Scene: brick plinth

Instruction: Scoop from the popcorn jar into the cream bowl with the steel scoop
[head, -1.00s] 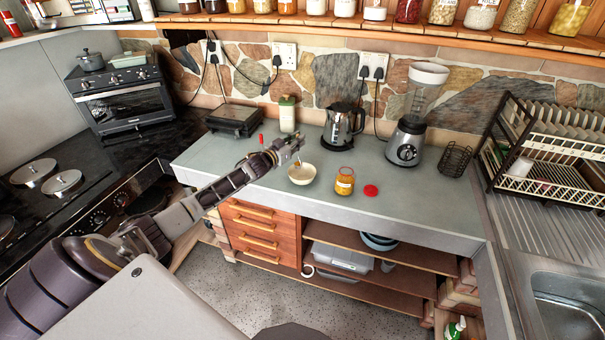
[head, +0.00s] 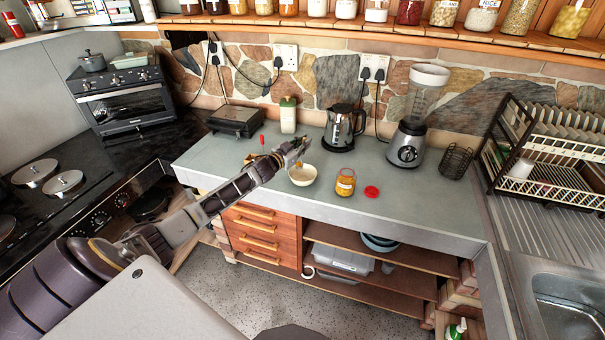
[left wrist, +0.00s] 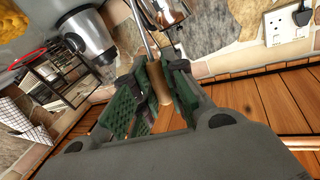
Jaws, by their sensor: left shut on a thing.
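The cream bowl (head: 302,175) stands upright on the grey worktop. The glass popcorn jar (head: 345,183), holding yellow contents, stands open just right of it. My left gripper (head: 296,150) is above the bowl's back-left rim in the head view. In the left wrist view, my left gripper (left wrist: 160,84) is shut on the tan handle of the steel scoop (left wrist: 157,82), whose steel shaft (left wrist: 143,30) runs up the picture. The scoop's head is not clear in either view, so I cannot tell what it holds. My right gripper is not in view.
A red lid (head: 372,192) lies right of the jar. Behind are a kettle (head: 343,128), a blender (head: 408,145) and a pale bottle (head: 288,115). A wire holder (head: 455,161) stands farther right. The worktop's front right is clear.

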